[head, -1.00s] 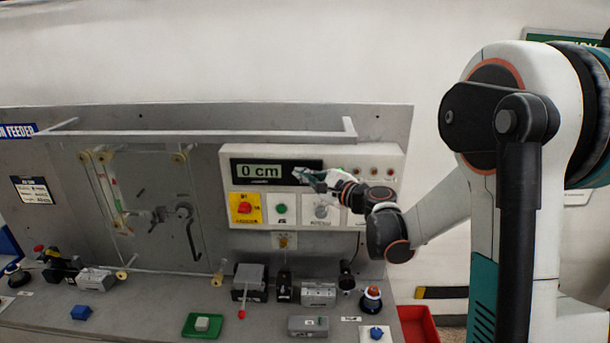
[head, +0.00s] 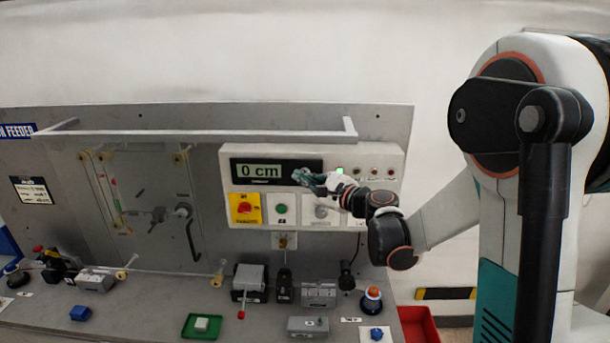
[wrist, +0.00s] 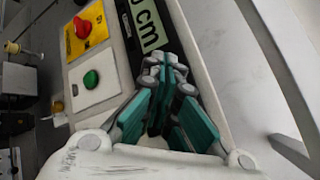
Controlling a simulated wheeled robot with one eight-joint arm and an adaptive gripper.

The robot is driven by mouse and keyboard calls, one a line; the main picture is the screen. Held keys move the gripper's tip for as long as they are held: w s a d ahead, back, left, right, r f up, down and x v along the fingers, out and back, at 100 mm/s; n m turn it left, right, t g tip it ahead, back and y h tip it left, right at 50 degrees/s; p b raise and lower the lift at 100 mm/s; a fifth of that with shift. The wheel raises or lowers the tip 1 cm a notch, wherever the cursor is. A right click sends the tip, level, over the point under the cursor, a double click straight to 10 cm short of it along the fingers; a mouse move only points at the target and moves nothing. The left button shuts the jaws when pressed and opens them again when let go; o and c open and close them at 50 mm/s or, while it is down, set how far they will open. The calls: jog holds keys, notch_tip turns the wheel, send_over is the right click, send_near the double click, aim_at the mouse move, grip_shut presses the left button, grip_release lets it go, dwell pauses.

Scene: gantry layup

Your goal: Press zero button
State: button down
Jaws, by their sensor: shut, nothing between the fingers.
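The white control box (head: 240,217) is mounted on the grey back panel. Its display (head: 262,172) reads "0 cm"; part of it also shows in the wrist view (wrist: 147,22). My gripper (head: 303,179) is shut and empty, its fingertips in front of the display's right end. In the wrist view the closed fingers (wrist: 166,70) lie over the box face beside the display. I cannot tell whether they touch the box. A green button (head: 281,208) sits below the display. No button labelled zero can be made out; my gripper hides part of the box face.
A red knob on a yellow plate (head: 245,208) is left of the green button. A grey knob (head: 321,212) is below my gripper. A grey rail (head: 200,136) runs above the box.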

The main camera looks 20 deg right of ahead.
jog(key=s, duration=0.1)
jog(key=s+a, duration=0.1)
jog(key=s, duration=0.2)
jog(key=shift+s+a+b, duration=0.3)
jog(key=shift+s+b, duration=0.05)
jog(key=shift+s, duration=0.05)
dwell(0.5)
jog(key=s+a+f+n+g+h+b, duration=0.1)
jog(key=s+a+f+n+g+b, duration=0.15)
jog(key=s+f+n+b, duration=0.35)
jog(key=s+a+f+n+g+h+b, duration=0.1)
jog(key=s+a+f+n+g+b, duration=0.15)
jog(key=s+f+n+b, duration=0.35)
jog(key=s+d+f+n+g+h+b, duration=0.1)
jog(key=s+d+f+n+h+b, duration=0.1)
jog(key=s+f+b, duration=0.4)
jog(key=s+d+f+n+g+h+b, duration=0.2)
jog(key=s+f+n+b, duration=0.4)
jog(key=s+f, duration=0.5)
jog(key=s+d+h, duration=0.1)
jog(key=s+h, duration=0.1)
jog(key=shift+s+d+f+n, duration=0.3)
jog(key=shift+f, duration=0.05)
